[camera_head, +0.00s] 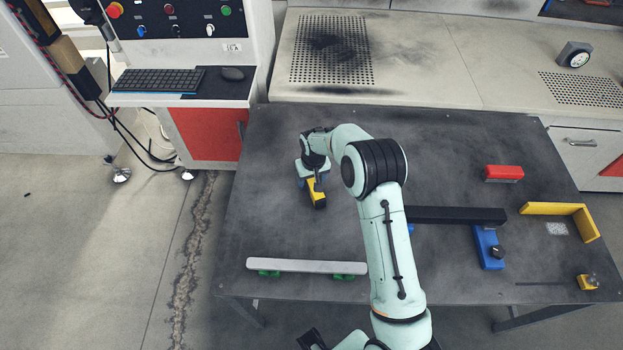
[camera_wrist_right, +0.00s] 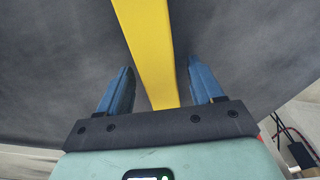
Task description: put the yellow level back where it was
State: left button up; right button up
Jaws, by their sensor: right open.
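The yellow level (camera_head: 318,196) shows in the head view as a short yellow piece with a dark end, at the left part of the dark table. The rest of it is hidden under my right gripper and wrist. My right gripper (camera_head: 315,182) is over it, pointing down. In the right wrist view the level (camera_wrist_right: 148,45) is a long yellow bar running between the two blue fingers of the open gripper (camera_wrist_right: 160,85). Gaps show between the bar and both fingers. I cannot make out my left gripper.
A pale bar (camera_head: 307,266) on green feet lies at the front left. My right arm crosses mid-table.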

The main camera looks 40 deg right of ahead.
notch_tip(320, 180, up, 12)
jog(key=s, duration=0.1)
jog(key=shift+s+a, duration=0.15)
jog(key=shift+a, duration=0.05)
dwell(0.6)
